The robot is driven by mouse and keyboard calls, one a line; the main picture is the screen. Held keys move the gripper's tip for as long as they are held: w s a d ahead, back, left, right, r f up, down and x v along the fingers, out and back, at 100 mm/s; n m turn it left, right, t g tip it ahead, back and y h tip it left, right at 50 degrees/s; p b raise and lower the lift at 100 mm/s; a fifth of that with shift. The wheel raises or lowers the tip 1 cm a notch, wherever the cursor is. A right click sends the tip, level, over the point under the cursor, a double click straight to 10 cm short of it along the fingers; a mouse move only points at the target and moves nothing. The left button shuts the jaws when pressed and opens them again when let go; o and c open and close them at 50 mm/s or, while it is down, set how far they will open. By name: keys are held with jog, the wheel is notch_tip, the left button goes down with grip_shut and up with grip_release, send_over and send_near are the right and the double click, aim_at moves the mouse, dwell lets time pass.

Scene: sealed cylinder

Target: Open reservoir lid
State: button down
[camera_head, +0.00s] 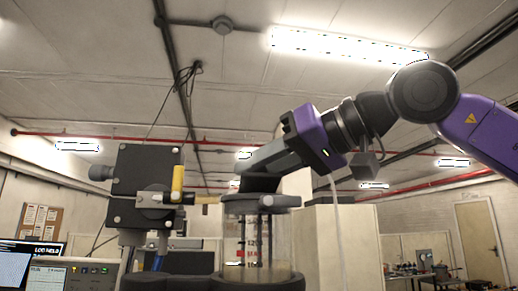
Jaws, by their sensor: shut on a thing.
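The reservoir is a clear upright cylinder (276,243) with dark and red scale marks, standing on a dark base. Its grey lid (282,201) lies flat across the top rim; I see no clear gap between them. My gripper (258,182) comes down from the upper right to the top of the lid and is shut on it. The fingertips are dark and partly merge with the lid, so the exact grip point is hard to see.
A dark box-shaped device (145,178) with a yellow handle (178,184) stands just left of the cylinder. Monitors (45,272) are at lower left. A pale cabinet (343,245) is behind. Space above the lid is open apart from my arm.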

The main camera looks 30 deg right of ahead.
jog(key=shift+w+d+r+m+g+p, duration=0.1)
jog(key=shift+w+r+m+g+p, duration=0.1)
jog(key=shift+w+m+g+p, duration=0.25)
jog(key=shift+w+r+m+g+p, duration=0.1)
jog(key=shift+r+m+g+p, duration=0.2)
jog(key=shift+g, duration=0.35)
jog(key=shift+w+d+f+m+g, duration=0.15)
jog(key=shift+w+m+g, duration=0.45)
jog(key=shift+g, duration=0.4)
jog(key=m+g, duration=0.1)
jog(key=w+m+g, duration=0.1)
jog(key=shift+w+d+f+g, duration=0.15)
jog(key=shift+d+g, duration=0.1)
jog(key=shift+g, duration=0.15)
jog(key=shift+w+d+f+m+g+y, duration=0.15)
jog(key=shift+w+m+g+y, duration=0.1)
jog(key=shift+g+y, duration=0.25)
jog(key=c, duration=1.2)
grip_release()
jog(key=shift+c, duration=0.2)
jog(key=shift+f, duration=0.1)
